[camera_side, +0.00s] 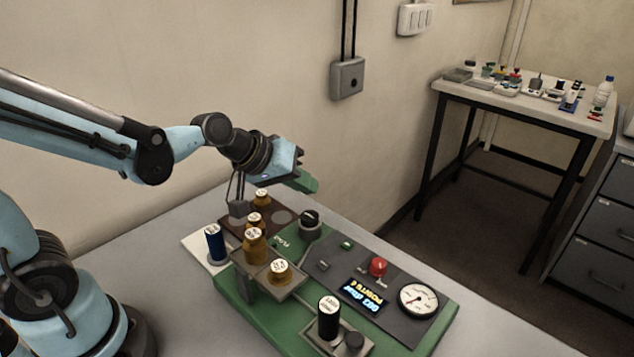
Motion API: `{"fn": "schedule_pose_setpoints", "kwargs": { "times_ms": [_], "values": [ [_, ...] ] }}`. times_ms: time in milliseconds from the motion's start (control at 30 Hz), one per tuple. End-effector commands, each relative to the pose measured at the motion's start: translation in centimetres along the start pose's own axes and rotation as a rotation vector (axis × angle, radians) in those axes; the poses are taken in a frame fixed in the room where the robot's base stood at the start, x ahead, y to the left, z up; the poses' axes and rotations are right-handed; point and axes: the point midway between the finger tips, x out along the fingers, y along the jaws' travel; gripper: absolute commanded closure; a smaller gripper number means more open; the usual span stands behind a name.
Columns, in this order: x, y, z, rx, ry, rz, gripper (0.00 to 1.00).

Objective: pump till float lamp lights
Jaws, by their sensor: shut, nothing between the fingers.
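A green apparatus (438,343) stands on the table with a dark panel on its right half. The panel carries a red button (378,266), a small green piece (347,244), a lit blue display (362,295) with upside-down text, and a round white gauge (418,300). A black knob (310,222) stands at the panel's back corner. A mark that seems to read FLOAT (281,243) is on the green surface; I cannot make out a lit lamp there. My gripper (306,182) is shut and empty, its green fingers above and behind the knob, apart from it.
Several labelled brass weights (255,246) stand on the apparatus's left side. A blue cylinder (214,243) is at far left, a black cylinder (328,318) at the front. A side table (450,90) holds small items. Bare table lies to the right.

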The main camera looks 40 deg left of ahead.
Motion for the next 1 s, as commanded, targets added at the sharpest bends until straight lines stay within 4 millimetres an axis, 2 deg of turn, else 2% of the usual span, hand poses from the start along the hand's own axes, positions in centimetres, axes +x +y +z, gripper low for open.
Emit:
{"fn": "schedule_pose_setpoints", "kwargs": {
  "times_ms": [200, 367, 1000],
  "values": [
    [1.6, -1.1, 1.1, 0.000, 0.000, 0.000, 1.00],
    [2.1, -1.5, 1.5, 0.000, 0.000, 0.000, 1.00],
    [2.3, -1.7, 1.7, 0.000, 0.000, 0.000, 1.00]
  ]
}}
